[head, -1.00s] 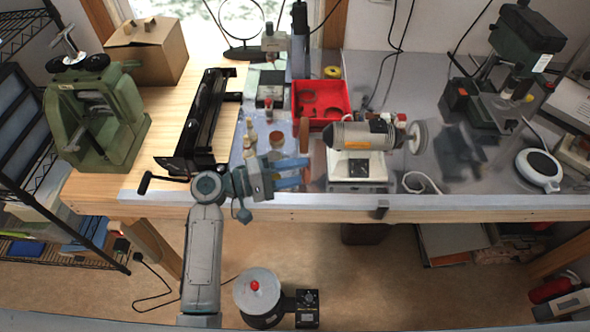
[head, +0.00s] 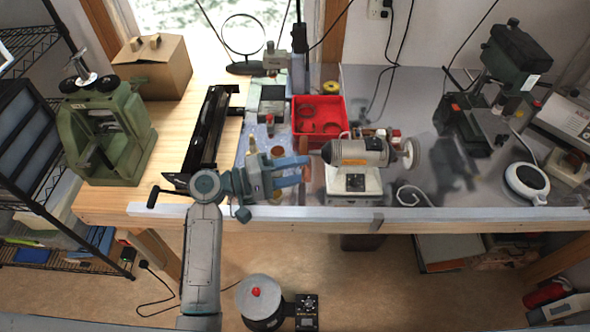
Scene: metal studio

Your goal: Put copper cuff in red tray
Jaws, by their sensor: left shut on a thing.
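My left gripper (head: 292,171) is over the front part of the bench, its blue fingers pointing right. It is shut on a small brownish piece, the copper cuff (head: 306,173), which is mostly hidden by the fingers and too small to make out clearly. The red tray (head: 341,102) lies on the bench behind the gripper and slightly to the right. Several dark ring shapes show inside the tray. The gripper is in front of the tray, not over it. My right gripper is not in view.
A grey motor grinder (head: 361,152) stands right of the gripper, close to the tray's front. An upright brown piece (head: 304,145) stands between gripper and tray. Small bottles and a copper-coloured disc (head: 277,153) are just behind the gripper. A black machine (head: 207,130) lies to the left.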

